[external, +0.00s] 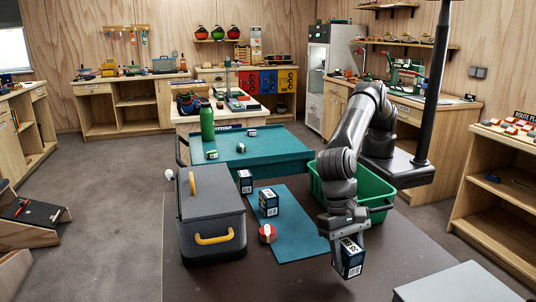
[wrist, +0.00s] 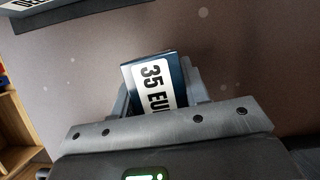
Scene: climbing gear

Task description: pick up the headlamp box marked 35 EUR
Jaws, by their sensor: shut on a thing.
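The headlamp box marked 35 EUR (external: 351,257) is dark blue with a white price label. My gripper (external: 345,243) is shut on it at the right front of the brown table. In the wrist view the box (wrist: 152,80) sits between the fingers, its "35 EU" print readable and the rest hidden by my gripper (wrist: 158,100). I cannot tell for sure whether the box is clear of the table top. Similar dark boxes stand on the blue mat (external: 268,203) and by its left edge (external: 245,181).
A grey case with yellow handles (external: 210,215) stands on the left of the table (external: 290,283). A red and white round item (external: 267,233) lies near the mat (external: 300,235). A green crate (external: 378,190) is behind my arm. The front middle of the table is clear.

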